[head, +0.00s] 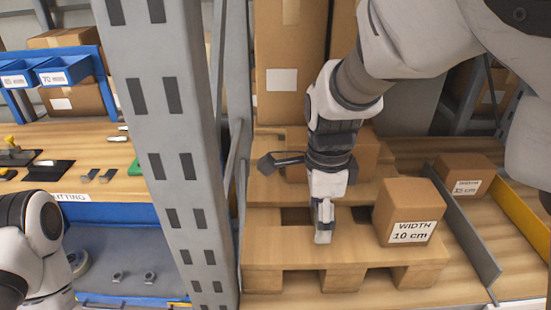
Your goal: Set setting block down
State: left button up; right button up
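My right gripper (323,232) points down over the wooden pallet (290,252), near its front middle. Its fingers are seen edge-on, so I cannot tell whether they are open or shut, or hold anything. A cardboard box marked "WIDTH 10 cm" (408,211) stands upright on the pallet, just right of the gripper and apart from it. No object is clearly recognisable as the setting block. My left arm shows at the lower left, but its gripper is not visible.
A grey rack post (170,150) stands between the left bench (105,150) and the pallet. A second labelled box (465,175) stands behind a grey divider (460,225) at right. Tall cartons (290,70) stand behind. Blue bins (62,70) are upper left.

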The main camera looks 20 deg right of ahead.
notch_tip(320, 180, up, 6)
jog(key=shift+w+f+p, duration=0.1)
jog(key=shift+p, duration=0.5)
notch_tip(320, 180, up, 7)
jog(key=p, duration=0.5)
jog(key=shift+f, duration=0.2)
